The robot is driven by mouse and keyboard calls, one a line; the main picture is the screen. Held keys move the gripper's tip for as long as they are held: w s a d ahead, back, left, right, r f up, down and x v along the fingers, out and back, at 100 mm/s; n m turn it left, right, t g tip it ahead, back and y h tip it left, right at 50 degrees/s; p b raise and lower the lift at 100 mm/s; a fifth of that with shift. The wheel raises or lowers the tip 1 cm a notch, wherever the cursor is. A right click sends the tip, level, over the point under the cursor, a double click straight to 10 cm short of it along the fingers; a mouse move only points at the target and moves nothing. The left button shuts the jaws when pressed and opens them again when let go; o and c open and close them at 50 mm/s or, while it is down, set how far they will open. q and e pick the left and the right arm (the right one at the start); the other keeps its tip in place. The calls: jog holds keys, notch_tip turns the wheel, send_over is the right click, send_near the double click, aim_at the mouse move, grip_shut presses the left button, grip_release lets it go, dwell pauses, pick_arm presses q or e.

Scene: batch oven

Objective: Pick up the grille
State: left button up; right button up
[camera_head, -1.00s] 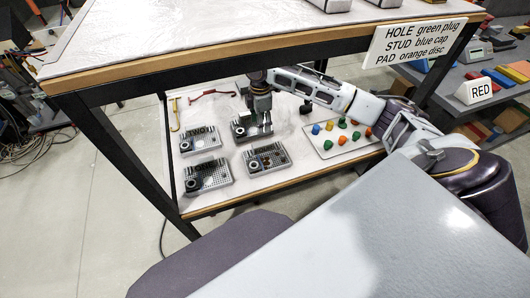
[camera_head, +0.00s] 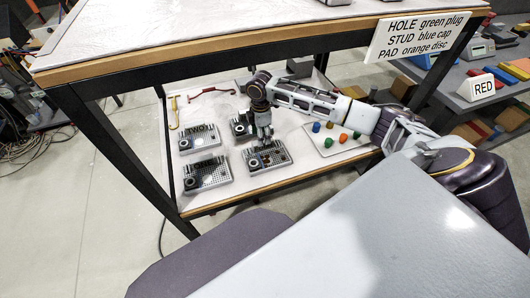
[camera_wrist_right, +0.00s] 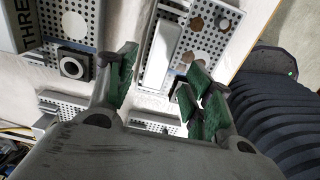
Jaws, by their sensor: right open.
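Several grey perforated plates lie on the lower shelf and look like grilles; I cannot tell which one is meant. They are an upper left one (camera_head: 199,142), a lower left one (camera_head: 210,176), a lower right one (camera_head: 279,158) and an upper right one (camera_head: 238,128), partly hidden by my arm. My right gripper (camera_head: 264,138) hangs fingers down over the lower right plate's back edge. In the wrist view my right gripper (camera_wrist_right: 160,88) is open and empty, with green pads. One perforated plate (camera_wrist_right: 205,18) shows beyond the fingers; another (camera_wrist_right: 85,18) is to the left. My left gripper is out of view.
A pale tray (camera_head: 344,148) with coloured pieces lies to the right on the lower shelf (camera_head: 203,204). A yellow hooked tool (camera_head: 174,113) and a red one (camera_head: 211,91) lie at the back. The upper tabletop (camera_head: 200,28) and black legs frame the space.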

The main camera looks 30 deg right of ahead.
aim_at(266, 154)
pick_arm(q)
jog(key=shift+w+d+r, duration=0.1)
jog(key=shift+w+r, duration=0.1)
pick_arm(e)
jog(key=shift+f, duration=0.15)
jog(key=shift+f, duration=0.1)
jog(key=shift+f, duration=0.45)
jog(key=shift+d+f, duration=0.15)
jog(key=shift+f, duration=0.2)
jog(key=shift+d+f+b, duration=0.15)
jog(key=shift+f+b, duration=0.3)
jog(key=shift+f, duration=1.25)
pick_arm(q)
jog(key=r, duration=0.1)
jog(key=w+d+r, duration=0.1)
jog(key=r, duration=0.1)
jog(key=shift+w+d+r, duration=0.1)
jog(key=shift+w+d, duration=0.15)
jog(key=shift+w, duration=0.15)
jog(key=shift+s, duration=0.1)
